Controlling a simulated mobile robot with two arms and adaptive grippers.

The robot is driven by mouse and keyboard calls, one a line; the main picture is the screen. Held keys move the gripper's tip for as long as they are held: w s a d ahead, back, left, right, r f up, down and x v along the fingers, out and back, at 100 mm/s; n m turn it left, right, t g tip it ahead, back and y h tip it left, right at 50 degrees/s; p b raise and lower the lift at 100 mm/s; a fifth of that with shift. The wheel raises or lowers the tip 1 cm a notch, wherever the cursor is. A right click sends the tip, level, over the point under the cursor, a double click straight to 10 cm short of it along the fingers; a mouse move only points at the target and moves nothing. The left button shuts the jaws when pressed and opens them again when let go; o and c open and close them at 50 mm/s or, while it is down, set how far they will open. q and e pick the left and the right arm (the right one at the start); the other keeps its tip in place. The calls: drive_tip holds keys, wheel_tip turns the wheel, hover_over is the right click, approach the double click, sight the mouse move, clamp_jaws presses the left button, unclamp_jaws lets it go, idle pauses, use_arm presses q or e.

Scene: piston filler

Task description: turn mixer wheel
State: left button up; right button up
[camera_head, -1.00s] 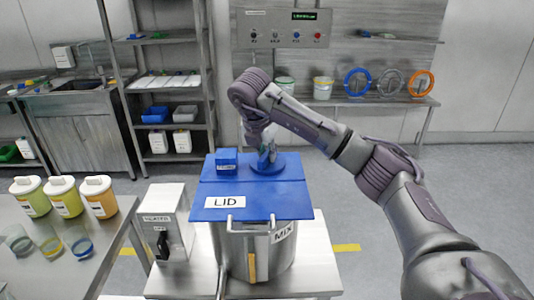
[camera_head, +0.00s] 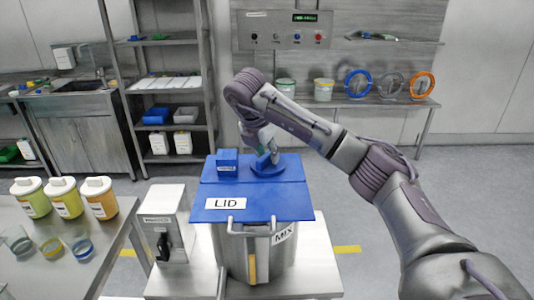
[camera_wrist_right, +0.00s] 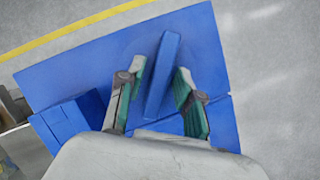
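The blue mixer wheel (camera_head: 282,166) lies on the blue lid (camera_head: 290,202) of a steel mixer pot (camera_head: 238,255) marked MIX. Its raised blue bar (camera_wrist_right: 163,75) shows in the right wrist view between the green-padded fingers of my right gripper (camera_wrist_right: 160,98). The fingers stand apart on either side of the bar, with visible gaps beside it. In the head view my right gripper (camera_head: 265,152) points down over the wheel and partly hides it. My left gripper is not in view.
A small blue box (camera_head: 227,163) sits on the lid, left of the wheel. A grey switch box (camera_head: 166,222) stands left of the pot. Several lidded jars (camera_head: 62,196) and glass cups stand on the left table. A control panel (camera_head: 283,30) hangs behind.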

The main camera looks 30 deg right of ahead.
idle(0.3)
drive_tip(key=v, duration=1.2)
idle(0.7)
